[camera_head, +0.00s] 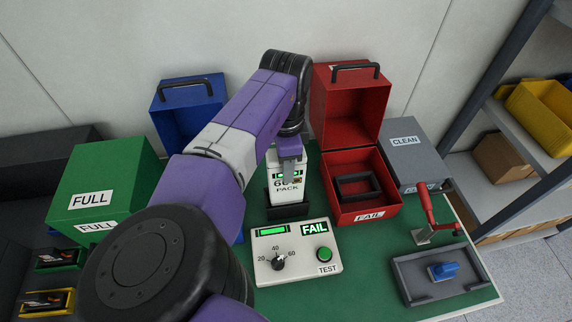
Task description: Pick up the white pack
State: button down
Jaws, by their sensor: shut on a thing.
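The white pack (287,196) stands upright in a black holder (288,213) on the green table, behind the tester. Its front reads "60 PACK" in part and has green lights near the top. My gripper (291,160) is at the top of the pack, pointing down, and is shut on it. The fingertips and the exact contact are small and partly hidden. Whether the pack's bottom is clear of the holder I cannot tell.
The tester (297,252) shows "FAIL". An open red box (364,201) labelled FAIL is right of the pack. A grey CLEAN box (408,150), red-handled clamp (428,212) and grey tray (441,277) are at right.

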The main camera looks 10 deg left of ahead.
notch_tip(320, 180, up, 16)
jog(key=p, duration=0.3)
jog(key=shift+f+p, duration=0.2)
jog(key=shift+p, duration=0.1)
dwell(0.7)
